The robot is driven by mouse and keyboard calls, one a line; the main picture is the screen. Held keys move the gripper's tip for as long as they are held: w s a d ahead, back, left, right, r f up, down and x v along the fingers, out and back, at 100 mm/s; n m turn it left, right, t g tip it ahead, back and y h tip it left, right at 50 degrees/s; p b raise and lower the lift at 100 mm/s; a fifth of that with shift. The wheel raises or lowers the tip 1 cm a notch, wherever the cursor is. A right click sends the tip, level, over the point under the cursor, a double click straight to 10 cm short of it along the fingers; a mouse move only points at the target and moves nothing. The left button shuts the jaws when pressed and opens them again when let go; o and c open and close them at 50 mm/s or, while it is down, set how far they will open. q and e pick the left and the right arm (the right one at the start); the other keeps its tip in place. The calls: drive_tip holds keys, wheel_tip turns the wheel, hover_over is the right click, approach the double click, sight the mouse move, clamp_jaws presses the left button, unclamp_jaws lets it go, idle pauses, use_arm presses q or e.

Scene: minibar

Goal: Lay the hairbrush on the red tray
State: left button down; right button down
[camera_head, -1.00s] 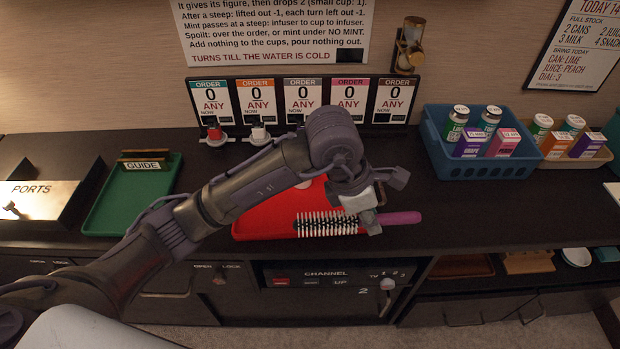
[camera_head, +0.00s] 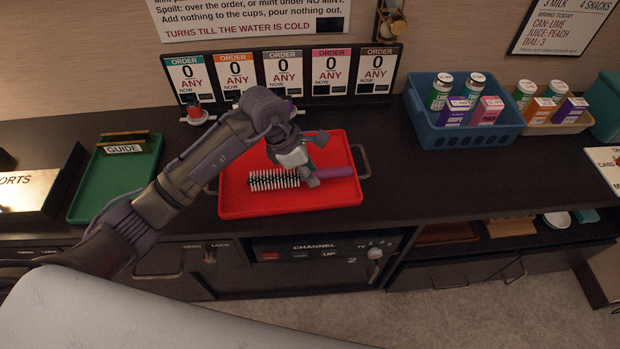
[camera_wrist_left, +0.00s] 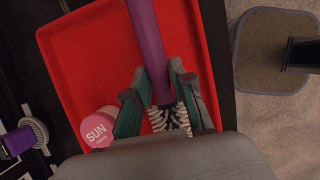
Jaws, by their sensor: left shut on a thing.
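The hairbrush has a purple handle (camera_head: 336,172) and a round head of black-and-white bristles (camera_head: 274,180). My left gripper (camera_head: 312,178) is shut on it near where the handle meets the bristles. The brush lies across the middle of the red tray (camera_head: 290,208) as seen from the head, within its rim. I cannot tell whether it touches the tray. In the left wrist view, the handle (camera_wrist_left: 147,45) passes between the fingers (camera_wrist_left: 158,88) above the red tray (camera_wrist_left: 85,60); the bristles are partly hidden by the gripper. My right gripper is not in view.
A round pink-topped thing marked SUN (camera_wrist_left: 98,128) shows at the tray's edge in the wrist view. A green tray (camera_head: 95,190) stands left, a blue crate (camera_head: 455,136) with cans and cartons right. Order cards (camera_head: 283,75) stand behind. Counter right of the tray is clear.

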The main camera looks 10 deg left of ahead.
sight(310, 189)
use_arm(q)
wheel_tip(310, 189, down, 3)
drive_tip(key=shift+r, duration=0.15)
drive_tip(key=shift+f, duration=0.3)
drive_tip(key=c, duration=1.4)
unclamp_jaws()
drive_tip(key=shift+f, duration=0.2)
drive_tip(key=shift+c, duration=0.2)
drive_tip(key=o, duration=0.4)
drive_tip(key=shift+r, duration=0.1)
drive_tip(key=shift+o, duration=0.2)
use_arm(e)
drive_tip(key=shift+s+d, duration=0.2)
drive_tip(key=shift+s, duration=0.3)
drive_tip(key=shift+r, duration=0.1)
